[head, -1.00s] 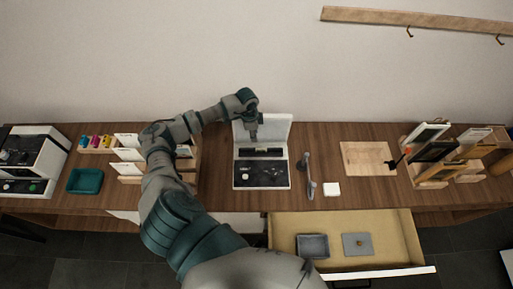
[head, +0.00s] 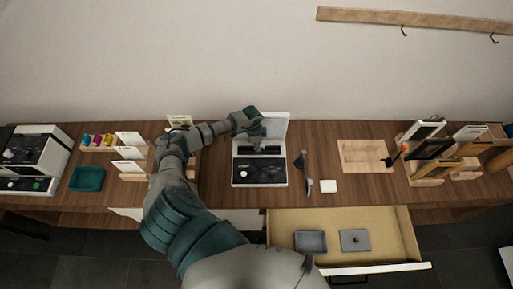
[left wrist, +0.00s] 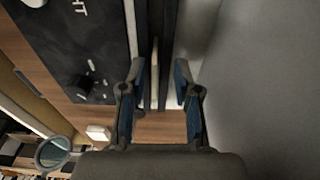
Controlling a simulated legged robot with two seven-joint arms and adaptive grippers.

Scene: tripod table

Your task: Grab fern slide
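My left gripper (head: 264,143) is at the open white case (head: 263,184), in front of its raised lid. In the left wrist view the gripper (left wrist: 158,80) has its two dark fingers apart. A thin pale upright edge (left wrist: 155,75) stands between the fingers, with gaps on both sides; it may be a slide seen edge-on. I cannot tell whether it is the fern slide, as no fern picture is readable. The case's dark panel (left wrist: 75,45) with a knob lies to the left. My right gripper is not in view.
A magnifier-like tool (head: 308,173) and a small white block (head: 328,186) lie right of the case. A wooden board (head: 365,155) and a rack of frames (head: 432,148) are farther right. An open drawer (head: 375,222) juts out in front. A teal tray (head: 87,179) stands left.

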